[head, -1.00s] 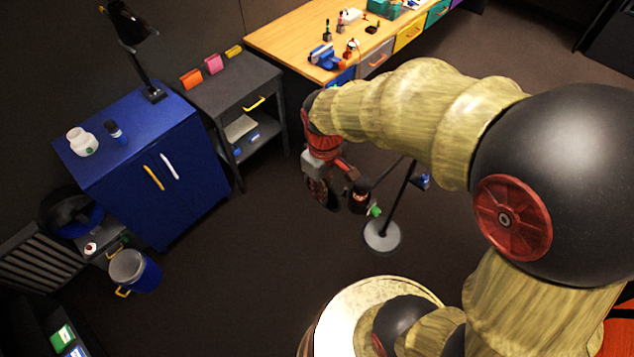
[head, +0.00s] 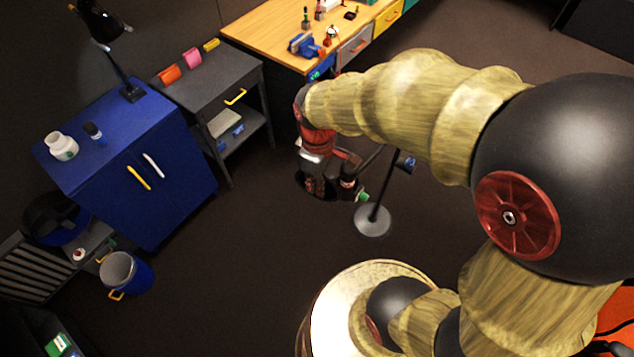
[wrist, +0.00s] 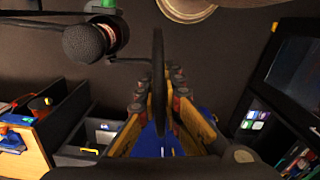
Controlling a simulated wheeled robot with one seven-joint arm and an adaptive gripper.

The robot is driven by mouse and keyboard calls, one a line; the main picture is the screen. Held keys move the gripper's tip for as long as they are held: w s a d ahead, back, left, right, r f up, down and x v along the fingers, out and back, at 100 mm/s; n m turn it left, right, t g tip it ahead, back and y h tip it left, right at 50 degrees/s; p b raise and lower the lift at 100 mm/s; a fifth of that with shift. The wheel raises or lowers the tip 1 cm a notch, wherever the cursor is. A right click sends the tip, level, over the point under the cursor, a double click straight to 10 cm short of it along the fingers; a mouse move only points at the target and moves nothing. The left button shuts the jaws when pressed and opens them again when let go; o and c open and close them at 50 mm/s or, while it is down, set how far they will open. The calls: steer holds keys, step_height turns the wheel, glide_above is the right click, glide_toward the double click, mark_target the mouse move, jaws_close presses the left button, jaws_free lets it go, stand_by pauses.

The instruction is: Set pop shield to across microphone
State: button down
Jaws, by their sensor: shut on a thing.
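My gripper (wrist: 160,82) is shut on the pop shield (wrist: 158,48), a thin dark disc seen nearly edge-on between the fingers in the wrist view. The microphone (wrist: 85,42), with a dark rounded head, is left of the disc and apart from it in that picture. In the head view my gripper (head: 318,182) hangs close to the left of the microphone (head: 348,183), and the disc is a dark shape partly hidden by the fingers. The microphone's stand has a dark pole and a round grey base (head: 373,220) on the floor.
A blue cabinet (head: 130,170) and a dark side table (head: 205,85) stand to the left. A wooden workbench (head: 270,35) is at the back. A blue bin (head: 125,272) is at lower left. The dark floor around the stand is mostly clear.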

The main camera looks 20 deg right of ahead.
steer(key=c, duration=2)
jaws_free()
steer(key=shift+o, duration=0.2)
steer(key=shift+r, duration=0.1)
step_height(320, 180, up, 12)
steer(key=shift+f, duration=0.1)
steer(key=shift+s, duration=0.1)
